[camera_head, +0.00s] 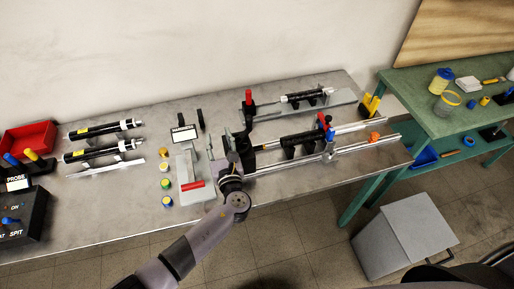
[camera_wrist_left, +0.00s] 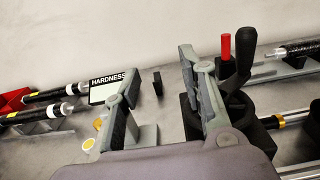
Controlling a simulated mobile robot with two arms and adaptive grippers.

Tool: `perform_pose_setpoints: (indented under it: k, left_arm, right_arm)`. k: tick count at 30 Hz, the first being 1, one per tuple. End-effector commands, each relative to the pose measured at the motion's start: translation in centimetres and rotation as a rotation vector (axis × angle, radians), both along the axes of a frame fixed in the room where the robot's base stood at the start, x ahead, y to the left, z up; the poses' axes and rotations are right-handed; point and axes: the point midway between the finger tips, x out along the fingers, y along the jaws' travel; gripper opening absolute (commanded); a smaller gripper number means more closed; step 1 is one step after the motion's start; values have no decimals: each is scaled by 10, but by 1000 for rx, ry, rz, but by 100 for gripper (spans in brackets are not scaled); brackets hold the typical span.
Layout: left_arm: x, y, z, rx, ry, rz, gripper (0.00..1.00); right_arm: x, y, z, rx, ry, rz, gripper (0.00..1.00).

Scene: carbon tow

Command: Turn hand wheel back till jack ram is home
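My left gripper (camera_head: 224,146) is over the left end of the long twin-rail bench (camera_head: 290,170). In the left wrist view its two grey fingers (camera_wrist_left: 160,88) stand wide apart with nothing gripped between them. In the head view the dark wheel (camera_head: 246,147) is partly hidden by the gripper. The jack ram cannot be made out clearly. My right gripper is not in view.
A red-topped post (camera_head: 248,97) and a second fixture (camera_head: 310,97) stand behind the bench. A small hardness display (camera_head: 184,133), a red-handled grey plate (camera_head: 191,178) and several coloured caps lie left of the gripper. Black cylinders (camera_head: 103,128) lie farther left.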

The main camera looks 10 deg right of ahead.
Motion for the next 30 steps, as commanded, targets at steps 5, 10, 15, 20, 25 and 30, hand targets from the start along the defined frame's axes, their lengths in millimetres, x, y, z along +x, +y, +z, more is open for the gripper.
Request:
perform_pose_setpoints:
  k: [5,10,15,20,25,30]
  left_arm:
    - [-20,-1,1,1,3,0,38]
    - [-37,-3,1,1,3,-1,38]
    - [-50,-4,1,0,1,0,38]
    - [-53,-4,0,0,0,0,38]
    - [-53,-4,0,0,0,0,38]
    - [-53,-3,-4,-7,9,2,38]
  right_arm:
    - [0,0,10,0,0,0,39]
    - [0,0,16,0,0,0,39]
    - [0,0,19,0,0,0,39]
    - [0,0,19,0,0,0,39]
    - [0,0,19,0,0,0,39]
    - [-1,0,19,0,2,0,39]
